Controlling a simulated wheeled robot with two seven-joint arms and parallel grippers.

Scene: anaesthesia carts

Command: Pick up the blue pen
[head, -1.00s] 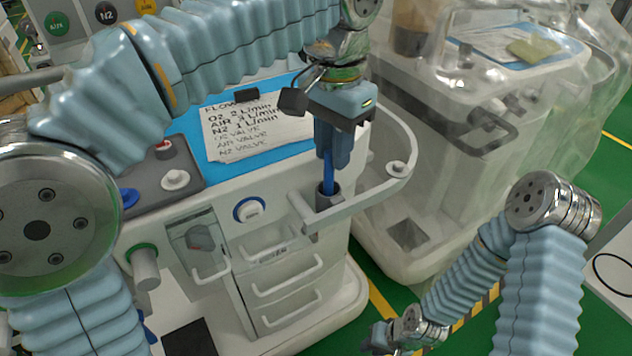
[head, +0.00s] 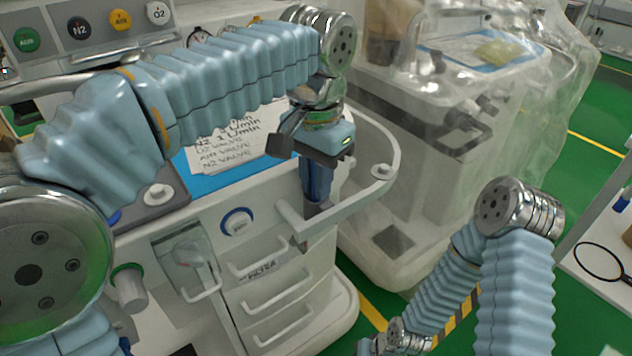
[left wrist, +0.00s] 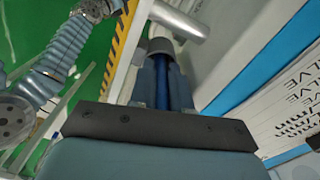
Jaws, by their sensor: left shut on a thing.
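The blue pen (left wrist: 177,88) stands upright in a small grey cup holder (head: 317,209) on the rail at the cart's front corner. My left gripper (head: 316,188) points down over the holder and is shut on the pen. Its fingers hide most of the pen in the head view. In the left wrist view the pen runs between the two fingers, and the holder (left wrist: 160,46) is just beyond the fingertips. My right gripper (head: 370,346) is low at the bottom edge, small and partly cut off, away from the pen.
The white cart (head: 345,285) has a curved rail (head: 388,150), drawers and a blue top with a written sheet (head: 235,140). A second cart under clear plastic (head: 400,190) stands behind to the right. Green floor lies between it and a table (head: 600,260) at right.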

